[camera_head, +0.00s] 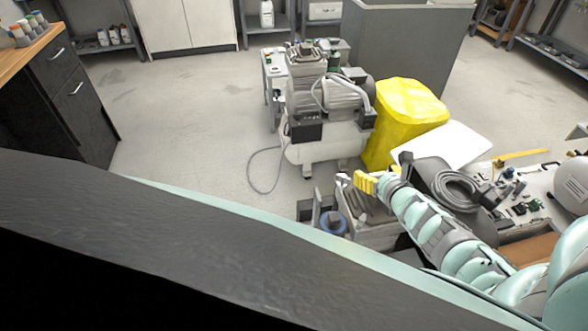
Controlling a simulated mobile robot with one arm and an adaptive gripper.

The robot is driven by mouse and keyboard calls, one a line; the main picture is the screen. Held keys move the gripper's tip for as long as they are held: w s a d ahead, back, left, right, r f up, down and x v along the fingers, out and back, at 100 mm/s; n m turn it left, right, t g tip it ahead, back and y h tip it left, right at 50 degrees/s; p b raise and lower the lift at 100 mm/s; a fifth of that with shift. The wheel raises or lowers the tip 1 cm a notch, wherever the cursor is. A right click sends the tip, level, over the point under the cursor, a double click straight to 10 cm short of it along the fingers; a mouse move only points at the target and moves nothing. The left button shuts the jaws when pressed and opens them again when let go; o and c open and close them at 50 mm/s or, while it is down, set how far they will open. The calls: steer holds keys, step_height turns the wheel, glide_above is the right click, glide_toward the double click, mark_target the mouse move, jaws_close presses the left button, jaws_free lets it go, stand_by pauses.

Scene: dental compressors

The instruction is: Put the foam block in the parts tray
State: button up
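My arm reaches in from the lower right, and my gripper (366,183) is at its far end, with yellow parts at the tip. It is small here, and I cannot tell whether it is open or shut or holds anything. It is above or beside a grey box-like container (376,232) with grey items at its top. I cannot pick out the foam block for sure. I cannot tell which thing is the parts tray. A worktop (533,186) at the right carries several small dark and green parts.
A compressor (328,125) stands on the floor behind my gripper, its hose (262,172) lying to the left. A large yellow covered object (402,112) and a white panel (455,143) are beside it. A dark cabinet (75,95) stands left. The floor between is clear.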

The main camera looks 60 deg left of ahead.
steer(key=o, duration=0.4)
steer(key=shift+c, duration=0.2)
steer(key=shift+r, duration=0.15)
steer(key=shift+r+p, duration=0.2)
steer(key=shift+p, duration=0.2)
steer(key=shift+d+r, duration=0.15)
steer(key=shift+d, duration=0.25)
steer(key=v, duration=1.1)
steer(key=shift+s+b, duration=0.2)
steer(key=shift+b, duration=0.1)
